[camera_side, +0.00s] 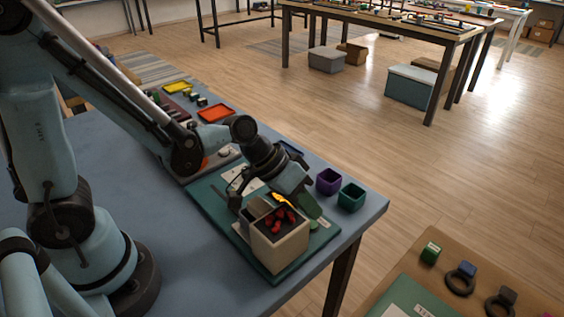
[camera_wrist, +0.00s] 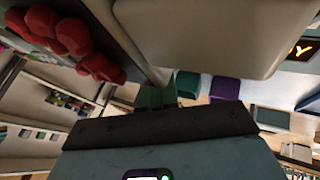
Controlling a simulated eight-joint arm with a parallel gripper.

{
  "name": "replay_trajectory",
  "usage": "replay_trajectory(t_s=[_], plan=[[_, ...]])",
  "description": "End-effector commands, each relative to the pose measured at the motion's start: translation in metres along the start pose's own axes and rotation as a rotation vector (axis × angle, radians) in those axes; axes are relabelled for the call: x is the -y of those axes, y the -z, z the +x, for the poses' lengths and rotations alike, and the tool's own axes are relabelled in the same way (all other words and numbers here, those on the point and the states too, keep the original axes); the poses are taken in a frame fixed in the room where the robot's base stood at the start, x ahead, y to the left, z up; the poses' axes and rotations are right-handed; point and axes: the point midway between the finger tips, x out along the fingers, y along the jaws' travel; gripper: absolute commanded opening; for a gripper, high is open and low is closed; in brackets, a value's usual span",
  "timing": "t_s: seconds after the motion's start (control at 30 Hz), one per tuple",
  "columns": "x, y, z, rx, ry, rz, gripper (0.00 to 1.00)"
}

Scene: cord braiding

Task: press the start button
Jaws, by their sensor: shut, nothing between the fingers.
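A beige open-topped box (camera_side: 279,245) stands on the green mat (camera_side: 206,199), with red cord-like pieces (camera_side: 280,219) in its top. Red pieces (camera_wrist: 62,35) also show at the upper left of the wrist view. A lit orange sign (camera_side: 281,199) shows just behind the box; part of it, like a "Y", shows in the wrist view (camera_wrist: 300,48). I cannot clearly make out a start button.
A purple cup (camera_side: 328,181) and a teal cup (camera_side: 351,197) stand near the right table edge. An orange tray (camera_side: 214,113) and a yellow tray (camera_side: 176,88) lie farther back. The blue table (camera_side: 150,215) is clear at the front.

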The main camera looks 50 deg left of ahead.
Motion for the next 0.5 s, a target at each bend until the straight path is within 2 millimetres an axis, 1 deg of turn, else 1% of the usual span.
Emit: replay_trajectory(t_s=[0.1, 0.3, 0.5], plan=[[-0.004, 0.006, -0.009, -0.002, 0.002, -0.002, 0.00], [-0.010, 0.013, -0.021, -0.004, 0.003, -0.004, 0.00], [-0.011, 0.015, -0.022, -0.005, 0.003, -0.005, 0.00]])
